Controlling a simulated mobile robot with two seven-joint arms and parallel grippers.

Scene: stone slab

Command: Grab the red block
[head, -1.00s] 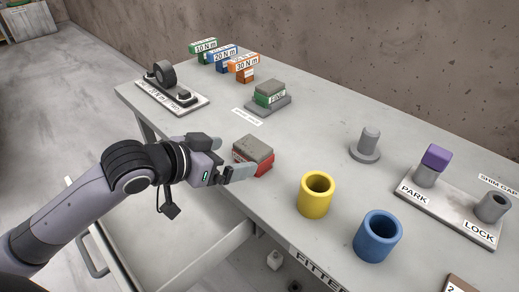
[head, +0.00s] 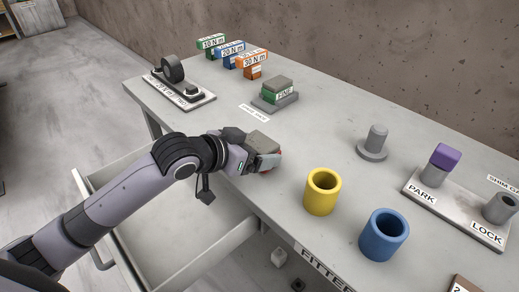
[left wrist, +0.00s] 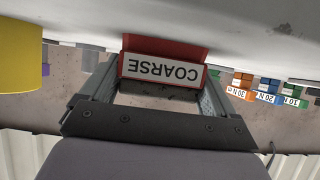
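The red block (left wrist: 165,46) with a white "COARSE" label lies between the two fingers of my left gripper in the left wrist view. In the head view its grey top (head: 263,142) shows at the table's front edge, with a little red beside my left gripper (head: 266,160). The fingers stand on either side of the block, close to its sides. I cannot tell whether they press on it. The block's lower part is mostly hidden by the gripper in the head view. My right gripper is not in view.
A yellow cup (head: 322,192) and a blue cup (head: 382,236) stand to the right. A green "FINE" block (head: 272,96) sits on a grey base behind. An open drawer (head: 170,235) is below the front edge. The table between block and grey peg (head: 375,143) is clear.

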